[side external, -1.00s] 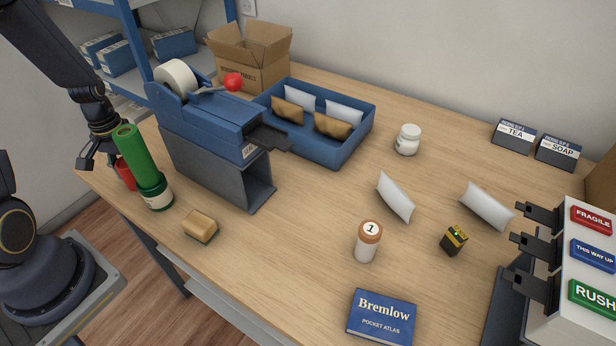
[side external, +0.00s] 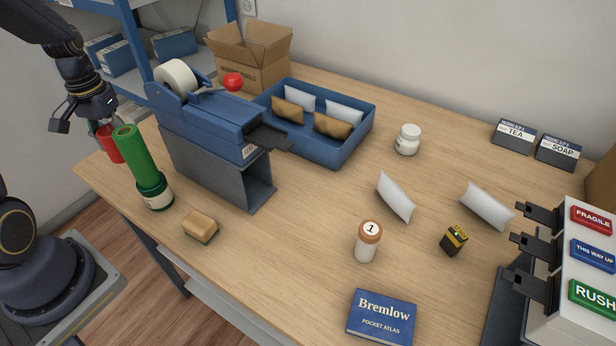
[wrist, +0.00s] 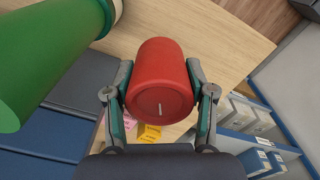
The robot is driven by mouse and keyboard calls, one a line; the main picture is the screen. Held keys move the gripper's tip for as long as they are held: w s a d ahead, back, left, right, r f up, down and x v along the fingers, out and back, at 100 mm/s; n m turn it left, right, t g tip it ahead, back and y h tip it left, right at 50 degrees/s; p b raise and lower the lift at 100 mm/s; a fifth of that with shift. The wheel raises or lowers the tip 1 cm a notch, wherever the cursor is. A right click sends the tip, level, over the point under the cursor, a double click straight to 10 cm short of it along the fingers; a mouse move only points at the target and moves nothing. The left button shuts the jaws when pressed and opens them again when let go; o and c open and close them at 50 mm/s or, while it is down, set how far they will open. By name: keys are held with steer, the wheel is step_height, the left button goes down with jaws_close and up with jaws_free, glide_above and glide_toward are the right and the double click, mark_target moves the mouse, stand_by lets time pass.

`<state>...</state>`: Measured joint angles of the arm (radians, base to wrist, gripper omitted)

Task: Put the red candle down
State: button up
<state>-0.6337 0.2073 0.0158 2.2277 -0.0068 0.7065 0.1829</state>
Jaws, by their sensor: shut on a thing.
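The red candle (side external: 109,143) is a short red cylinder, held in my gripper (side external: 88,120) at the left end of the counter in the side view. In the wrist view the red candle (wrist: 161,82) sits between the two fingers of my gripper (wrist: 160,92), its wick end toward the camera. My gripper is shut on it. In the side view the candle appears raised above the counter, behind and left of a tall green cylinder (side external: 136,154). Part of the candle's lower right side is hidden by that cylinder.
The green cylinder stands in a dark green and white base close to the candle. A blue tape dispenser (side external: 205,115) stands to its right. A tan block (side external: 201,226) lies in front. The wooden counter (side external: 290,235) has free room in the middle. Blue shelving (side external: 140,75) stands behind.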

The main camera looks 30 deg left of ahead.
mark_target(111, 130)
step_height(111, 130, up, 16)
steer(key=f, duration=0.1)
steer(key=d+m, duration=1)
steer(key=d, duration=1)
steer(key=s+d+m, duration=0.8)
steer(key=s+d, duration=0.1)
steer(key=d, duration=0.3)
step_height(111, 130, down, 10)
steer(key=w+d+f, duration=0.1)
steer(key=w+f, duration=0.2)
steer(key=w, duration=0.1)
steer(key=w+d+f, duration=0.2)
steer(key=w+f, duration=0.2)
steer(key=w+d+f, duration=0.2)
steer(key=w+f, duration=0.1)
steer(key=w, duration=0.2)
steer(key=shift+d+f, duration=0.15)
steer(key=shift+d, duration=0.1)
steer(key=shift+w+f, duration=0.15)
steer(key=shift+f, duration=0.75)
steer(key=shift+w+f, duration=0.1)
steer(key=shift+f, duration=0.75)
